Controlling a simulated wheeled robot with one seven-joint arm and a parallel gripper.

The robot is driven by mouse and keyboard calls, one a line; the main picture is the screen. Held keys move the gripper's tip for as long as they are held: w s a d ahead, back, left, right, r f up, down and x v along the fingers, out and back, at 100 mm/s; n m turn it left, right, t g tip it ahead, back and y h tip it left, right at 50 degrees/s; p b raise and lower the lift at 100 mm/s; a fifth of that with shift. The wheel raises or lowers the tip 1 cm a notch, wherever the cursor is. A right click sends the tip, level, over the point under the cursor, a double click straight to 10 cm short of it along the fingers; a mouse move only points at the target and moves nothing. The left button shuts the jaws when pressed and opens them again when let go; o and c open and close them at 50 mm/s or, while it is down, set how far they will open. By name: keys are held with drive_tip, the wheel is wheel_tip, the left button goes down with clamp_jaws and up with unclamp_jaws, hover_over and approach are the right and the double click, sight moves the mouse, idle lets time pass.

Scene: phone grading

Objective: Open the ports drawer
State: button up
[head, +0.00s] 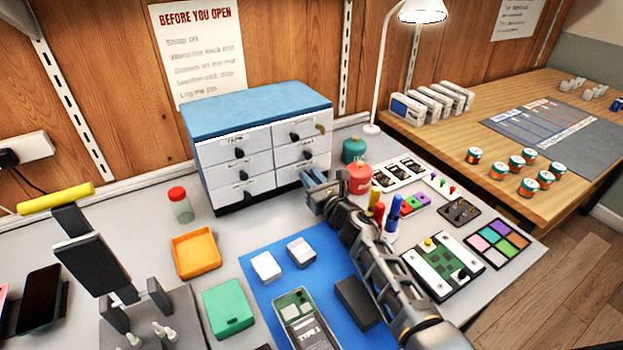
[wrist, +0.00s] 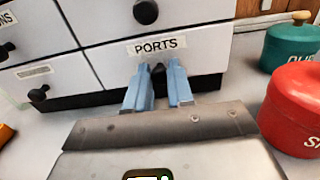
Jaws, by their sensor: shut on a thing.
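The ports drawer (wrist: 112,62) is the bottom right drawer of a white cabinet with a blue top (head: 258,110). Its PORTS label is readable in the wrist view. Its front looks about level with the drawer beside it. My gripper (wrist: 160,90) is at this drawer, its two blue fingers shut on the dark knob (wrist: 159,74), which is mostly hidden between them. In the head view my gripper (head: 313,180) reaches the lower right of the cabinet and hides part of the drawer front.
A red jar (head: 359,178) and a green jar (head: 353,150) stand just right of the cabinet, close to my gripper. A blue mat (head: 262,297) with white boxes and a phone lies in front. An orange tray (head: 196,253) is at the left.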

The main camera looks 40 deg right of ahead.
clamp_jaws()
drive_tip(key=shift+v, duration=2.1)
drive_tip(key=o, duration=0.8)
unclamp_jaws()
drive_tip(key=shift+o, duration=0.2)
drive_tip(key=shift+w, duration=0.1)
